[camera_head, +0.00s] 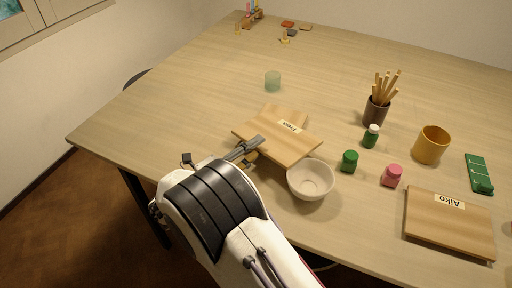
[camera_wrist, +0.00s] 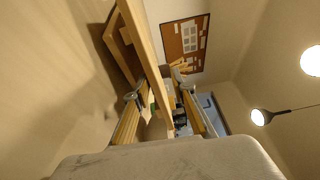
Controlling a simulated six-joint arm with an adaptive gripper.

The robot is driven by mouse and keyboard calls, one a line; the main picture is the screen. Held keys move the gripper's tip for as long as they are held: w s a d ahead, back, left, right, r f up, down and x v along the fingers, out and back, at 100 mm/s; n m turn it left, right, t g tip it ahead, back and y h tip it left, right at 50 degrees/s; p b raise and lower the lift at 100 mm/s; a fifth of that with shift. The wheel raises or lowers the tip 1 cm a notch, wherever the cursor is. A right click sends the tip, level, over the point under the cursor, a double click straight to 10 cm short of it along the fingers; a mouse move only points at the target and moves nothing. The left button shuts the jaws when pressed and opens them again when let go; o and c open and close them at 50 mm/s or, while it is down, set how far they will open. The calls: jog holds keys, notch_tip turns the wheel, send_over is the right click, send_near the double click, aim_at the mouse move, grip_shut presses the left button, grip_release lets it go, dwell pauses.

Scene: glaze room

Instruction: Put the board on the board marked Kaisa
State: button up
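A light wooden board (camera_head: 272,143) lies across a second wooden board (camera_head: 290,110), partly covering it. A white label (camera_head: 290,127), small and hard to read, shows by the upper board's far edge. My gripper (camera_head: 254,147) is at the upper board's near left edge. In the wrist view, the upper board (camera_wrist: 144,40) runs between my two fingers (camera_wrist: 163,90), with a visible gap toward the right finger. The lower board (camera_wrist: 116,42) shows behind it. Whether the upper board lies fully flat is not clear.
A cream bowl (camera_head: 311,178) stands right at the boards' near right corner. A green jar (camera_head: 349,161), a pink jar (camera_head: 391,176) and a dark green bottle (camera_head: 371,136) stand to the right. A board labelled Aiko (camera_head: 447,225) lies at front right. The left table is clear.

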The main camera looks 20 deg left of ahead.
jog(key=v, duration=1.1)
jog(key=shift+s+a, duration=0.1)
jog(key=shift+s, duration=0.05)
dwell(0.6)
jog(key=w+d+r+n+g+y, duration=0.15)
jog(key=w+r+n+y, duration=0.45)
jog(key=w+r, duration=0.9)
jog(key=w+d+r+n+g+y, duration=0.1)
jog(key=w+d+r+n+y, duration=0.15)
jog(key=d+r, duration=0.2)
jog(key=w+d+r+n+g+y, duration=0.1)
jog(key=d+r+n+y, duration=0.3)
jog(key=d, duration=0.2)
jog(key=s+d+f+n+g+h, duration=0.2)
jog(key=s+d+f+n, duration=0.1)
jog(key=s+d, duration=0.7)
jog(key=s+d+f+n+g+h, duration=0.2)
jog(key=s+d+f+n+g, duration=0.1)
jog(key=s+d, duration=0.8)
jog(key=s+d+f+n+g+h, duration=0.2)
jog(key=s+d+f+n+g, duration=0.1)
jog(key=s+d, duration=0.7)
jog(key=d+f, duration=0.1)
jog(key=d, duration=0.3)
jog(key=shift+s+f+n, duration=0.15)
jog(key=shift+f+n, duration=0.15)
jog(key=shift+n, duration=0.05)
